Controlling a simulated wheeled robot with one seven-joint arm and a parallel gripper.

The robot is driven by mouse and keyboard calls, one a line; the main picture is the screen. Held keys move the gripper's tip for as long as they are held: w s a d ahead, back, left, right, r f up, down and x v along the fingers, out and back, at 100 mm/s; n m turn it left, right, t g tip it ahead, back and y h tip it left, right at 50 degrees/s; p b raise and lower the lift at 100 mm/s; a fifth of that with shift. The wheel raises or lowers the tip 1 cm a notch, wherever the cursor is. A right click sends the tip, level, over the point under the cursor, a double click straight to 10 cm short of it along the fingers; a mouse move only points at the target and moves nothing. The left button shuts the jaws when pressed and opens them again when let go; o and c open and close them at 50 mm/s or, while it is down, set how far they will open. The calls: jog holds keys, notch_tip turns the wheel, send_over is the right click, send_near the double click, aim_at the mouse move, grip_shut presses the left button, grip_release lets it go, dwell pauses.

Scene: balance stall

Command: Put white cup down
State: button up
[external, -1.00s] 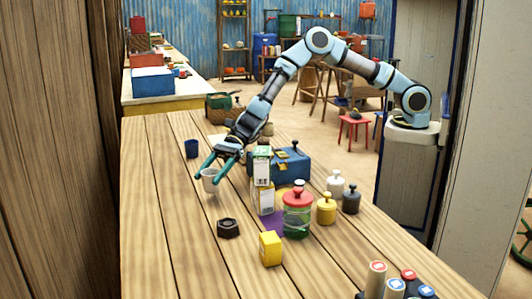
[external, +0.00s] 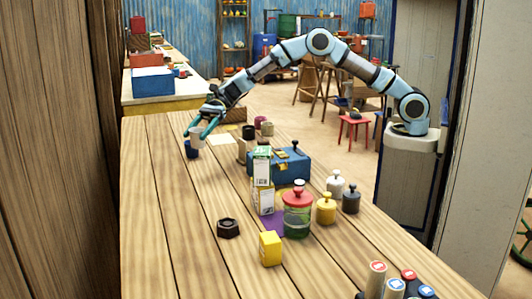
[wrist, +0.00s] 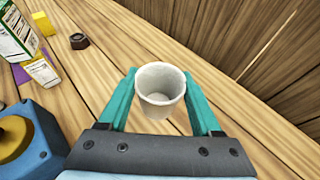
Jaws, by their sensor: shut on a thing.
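The white cup (external: 196,138) is between the teal fingers of my gripper (external: 198,128), at the far left of the table. In the wrist view the cup (wrist: 160,88) is upright, its open mouth toward the camera, with a finger on each side. My gripper (wrist: 160,76) is shut on it. The blue cup is hidden in the wrist view.
Right of my gripper are several small cylinders (external: 248,132) and a blue box (external: 290,166). Nearer stand cartons (external: 262,168), a red-lidded jar (external: 297,215), weights (external: 326,208), a black hexagonal piece (external: 228,228) and a yellow block (external: 270,248). The table's left side (external: 155,220) is clear.

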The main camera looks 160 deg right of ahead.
notch_tip(320, 180, down, 10)
jog(key=shift+s+r+p, duration=0.15)
jog(key=shift+p, duration=0.7)
jog(key=shift+f, duration=0.2)
jog(key=o, duration=1.3)
jog(key=shift+o, duration=0.2)
jog(key=shift+r, duration=0.1)
jog(key=shift+s+d+r, duration=0.1)
jog(key=shift+s+r, duration=0.05)
jog(key=b+v, duration=0.2)
jog(key=v, duration=0.9)
jog(key=shift+s+r, duration=0.2)
jog(key=shift+s, duration=0.1)
